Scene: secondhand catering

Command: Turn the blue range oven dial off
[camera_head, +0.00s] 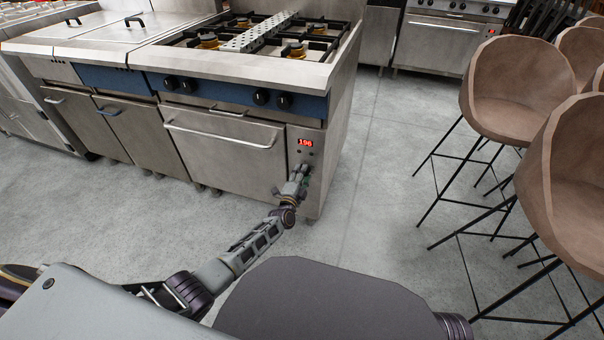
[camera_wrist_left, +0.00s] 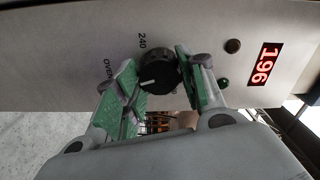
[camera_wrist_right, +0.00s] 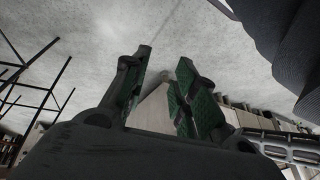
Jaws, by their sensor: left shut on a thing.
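The blue range (camera_head: 225,138) has a steel oven front and a blue knob strip. A red 196 display (camera_head: 305,143) is at the right of its oven door; it also shows in the left wrist view (camera_wrist_left: 264,64). The black oven dial (camera_wrist_left: 158,74) has a white pointer mark, with "240" and "OVEN" printed beside it. My left gripper (camera_head: 303,171) is at the panel below the display, its green-padded fingers (camera_wrist_left: 156,66) shut on the dial. In the head view, the gripper hides the dial. My right gripper (camera_wrist_right: 165,57) has its fingers apart, with nothing between them.
Several brown stools (camera_head: 515,90) stand at the right. Open grey floor (camera_head: 385,165) lies between them and the range. Another steel oven (camera_head: 440,45) stands at the back. Black knobs (camera_head: 261,97) line the blue strip, with burners above.

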